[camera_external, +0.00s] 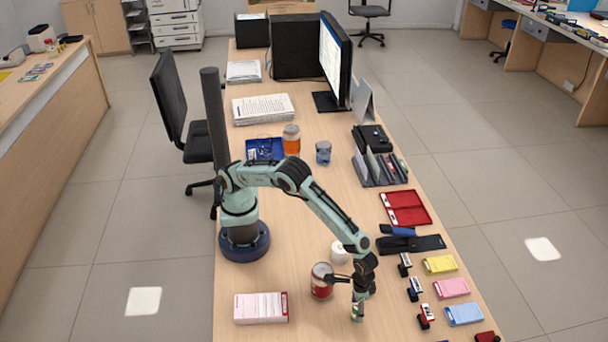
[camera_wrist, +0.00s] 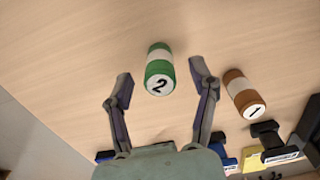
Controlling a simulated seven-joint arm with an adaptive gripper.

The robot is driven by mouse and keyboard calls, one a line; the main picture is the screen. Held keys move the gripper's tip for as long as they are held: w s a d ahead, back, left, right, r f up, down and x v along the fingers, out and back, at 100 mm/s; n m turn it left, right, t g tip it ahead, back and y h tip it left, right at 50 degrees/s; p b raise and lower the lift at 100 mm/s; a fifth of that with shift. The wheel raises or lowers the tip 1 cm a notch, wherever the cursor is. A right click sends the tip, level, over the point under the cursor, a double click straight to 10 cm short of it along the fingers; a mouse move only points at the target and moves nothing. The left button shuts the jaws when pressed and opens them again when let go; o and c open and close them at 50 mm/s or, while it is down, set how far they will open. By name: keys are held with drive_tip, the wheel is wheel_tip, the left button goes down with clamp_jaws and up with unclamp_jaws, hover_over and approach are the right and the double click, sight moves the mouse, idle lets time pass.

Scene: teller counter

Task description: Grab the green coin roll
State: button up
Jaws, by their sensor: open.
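The green coin roll (camera_wrist: 158,55) has a white band and an end marked "2". In the wrist view it lies on the wooden counter between my fingertips, with a gap on each side. My gripper (camera_wrist: 161,73) is open around it, and neither finger appears to touch it. In the external view my gripper (camera_external: 357,301) points down near the front of the counter. The green coin roll is small and mostly hidden by the fingers there.
A brown coin roll (camera_wrist: 240,88) marked "1" lies just right of the right finger. In the external view a red can (camera_external: 320,283) and a white cup-like object (camera_external: 340,252) stand close left of my gripper. Stamps and coloured pads (camera_external: 452,288) line the right edge.

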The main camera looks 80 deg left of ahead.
drive_tip(key=shift+f, duration=0.2)
clamp_jaws()
